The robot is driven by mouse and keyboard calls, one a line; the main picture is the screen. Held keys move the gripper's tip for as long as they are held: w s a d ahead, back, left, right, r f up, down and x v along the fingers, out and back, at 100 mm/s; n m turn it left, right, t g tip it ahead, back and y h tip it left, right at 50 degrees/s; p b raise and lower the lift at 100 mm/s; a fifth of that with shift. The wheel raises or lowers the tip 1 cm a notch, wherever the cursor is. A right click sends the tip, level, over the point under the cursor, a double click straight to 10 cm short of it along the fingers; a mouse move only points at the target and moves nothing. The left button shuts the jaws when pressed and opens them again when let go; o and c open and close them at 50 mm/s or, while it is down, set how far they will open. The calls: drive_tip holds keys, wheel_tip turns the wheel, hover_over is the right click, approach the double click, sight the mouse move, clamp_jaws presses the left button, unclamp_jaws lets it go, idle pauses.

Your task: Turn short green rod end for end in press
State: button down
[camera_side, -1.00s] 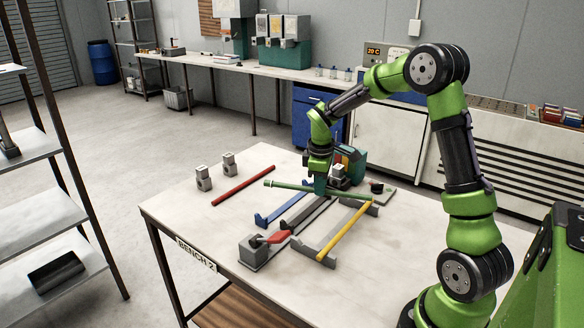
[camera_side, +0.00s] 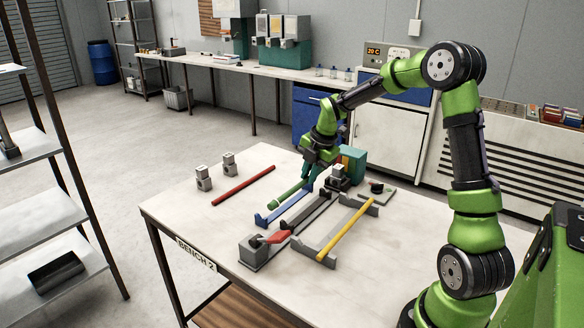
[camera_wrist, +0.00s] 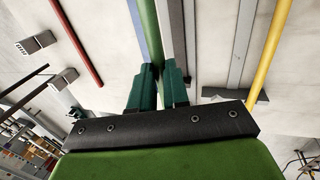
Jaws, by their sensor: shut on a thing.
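The green rod (camera_side: 289,195) is held by my gripper (camera_side: 311,177) in the side view. It slants over or just beside the blue rail (camera_side: 283,210); whether they touch I cannot tell. Its far end is hidden by my gripper. In the wrist view the green rod (camera_wrist: 150,28) runs up between the two teal fingers of my gripper (camera_wrist: 160,75), which are shut on it. The press (camera_side: 307,217) is a long grey bed beside the blue rail, with a grey end block (camera_side: 253,252) and a red pointed part (camera_side: 278,237) at its near end.
A yellow rod (camera_side: 345,229) lies across a grey frame (camera_side: 318,250) right of the press. A red rod (camera_side: 243,186) lies on the bench left of the blue rail. Two small grey blocks (camera_side: 204,178) stand farther left. The bench's front left is clear.

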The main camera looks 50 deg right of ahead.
drive_tip(key=shift+f, duration=4.3)
drive_tip(key=c, duration=1)
unclamp_jaws()
drive_tip(key=shift+c, duration=0.2)
drive_tip(key=v, duration=1.7)
